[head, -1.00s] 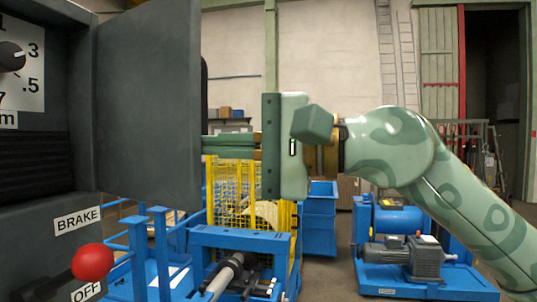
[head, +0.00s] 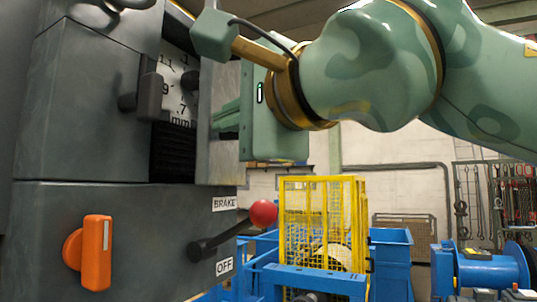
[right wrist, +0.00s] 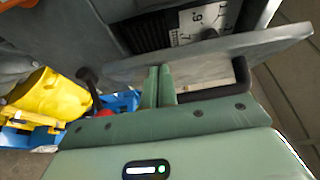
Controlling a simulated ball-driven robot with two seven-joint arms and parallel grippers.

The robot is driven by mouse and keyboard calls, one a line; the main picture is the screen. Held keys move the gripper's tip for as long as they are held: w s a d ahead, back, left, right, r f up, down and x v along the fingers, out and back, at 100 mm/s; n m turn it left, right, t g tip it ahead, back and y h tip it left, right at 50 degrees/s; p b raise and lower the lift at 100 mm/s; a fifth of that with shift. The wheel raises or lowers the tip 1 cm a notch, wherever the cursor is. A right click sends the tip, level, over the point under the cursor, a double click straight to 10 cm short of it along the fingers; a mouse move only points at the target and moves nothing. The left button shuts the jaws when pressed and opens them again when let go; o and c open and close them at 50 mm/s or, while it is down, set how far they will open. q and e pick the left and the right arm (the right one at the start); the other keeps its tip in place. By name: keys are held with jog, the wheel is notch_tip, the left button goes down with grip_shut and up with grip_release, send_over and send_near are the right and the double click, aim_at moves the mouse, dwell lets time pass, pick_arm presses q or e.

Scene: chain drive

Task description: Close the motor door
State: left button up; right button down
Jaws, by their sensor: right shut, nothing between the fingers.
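The motor door (head: 217,165) is a grey panel hinged on the dark machine. In the head view it shows as a narrow upright strip, standing out from the opening, so it is not shut. In the right wrist view the door (right wrist: 270,42) crosses the upper part, with a black bar handle (right wrist: 241,74) on the near side. My right gripper (head: 226,121) is shut and empty, its fingers pointing left at the door. The fingertips (right wrist: 158,72) are against or very close to its near face; contact is not clear. My left gripper is not in view.
A scale (head: 181,85) and black bellows (head: 172,160) show behind the door. Below are a brake lever with a red ball (head: 263,213) and an orange knob (head: 96,252). A yellow cage (head: 322,225) and blue frames stand behind.

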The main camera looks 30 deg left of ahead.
jog(key=shift+m+t, duration=0.3)
jog(key=shift+t, duration=0.1)
jog(key=shift+s+a+b, duration=0.3)
jog(key=shift+a, duration=0.3)
jog(key=shift+s+a+b, duration=0.25)
jog(key=shift+s+a, duration=0.1)
jog(key=shift+a, duration=0.3)
jog(key=shift+s+a+b, duration=0.3)
jog(key=shift+a, duration=0.4)
